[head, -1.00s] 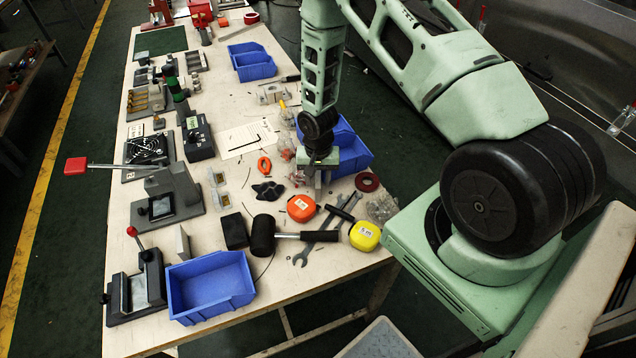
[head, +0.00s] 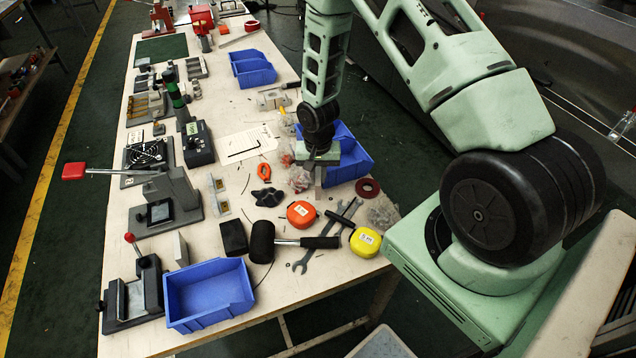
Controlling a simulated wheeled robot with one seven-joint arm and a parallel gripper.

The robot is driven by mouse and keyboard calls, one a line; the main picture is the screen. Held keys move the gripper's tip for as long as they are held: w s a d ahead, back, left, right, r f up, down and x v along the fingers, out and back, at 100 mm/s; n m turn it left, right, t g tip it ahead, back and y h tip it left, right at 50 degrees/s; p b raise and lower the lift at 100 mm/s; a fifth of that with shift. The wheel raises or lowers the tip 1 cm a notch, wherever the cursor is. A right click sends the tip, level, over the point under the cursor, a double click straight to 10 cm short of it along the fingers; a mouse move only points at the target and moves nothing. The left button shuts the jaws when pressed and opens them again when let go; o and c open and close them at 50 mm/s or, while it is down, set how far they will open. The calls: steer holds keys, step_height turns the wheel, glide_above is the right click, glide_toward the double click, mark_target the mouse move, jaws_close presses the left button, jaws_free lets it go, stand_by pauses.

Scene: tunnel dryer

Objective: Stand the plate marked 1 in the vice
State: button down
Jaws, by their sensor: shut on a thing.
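My gripper (head: 318,166) points down over the right half of the bench, in front of the blue bin at the right. It is shut on a small thin grey piece (head: 319,179), which hangs just below the fingers. I cannot read a mark on it, so I cannot tell whether it is the plate marked 1. A dark vice-like fixture (head: 133,297) with a red-knobbed lever stands at the bench's near left corner, well away from my gripper. No plate is clearly visible standing in it.
Near the fixture are an upright pale block (head: 181,249) and an empty blue bin (head: 208,293). A black mallet (head: 262,242), spanners (head: 304,262), an orange tape measure (head: 300,213) and a yellow one (head: 365,241) lie between it and my gripper. A lever press (head: 172,197) stands farther back.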

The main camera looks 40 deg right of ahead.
mark_target(318, 174)
steer(key=shift+r+b, duration=0.6)
steer(key=shift+r, duration=2.65)
steer(key=s+a+n, duration=0.1)
steer(key=a+n, duration=0.1)
steer(key=s+a+f+n, duration=0.1)
steer(key=a+n, duration=0.1)
steer(key=n, duration=0.1)
steer(key=s+a+f+n, duration=0.1)
steer(key=a+n, duration=0.1)
steer(key=shift+s+a+f+n, duration=0.15)
steer(key=shift+a+f+n, duration=0.15)
steer(key=shift+n, duration=0.1)
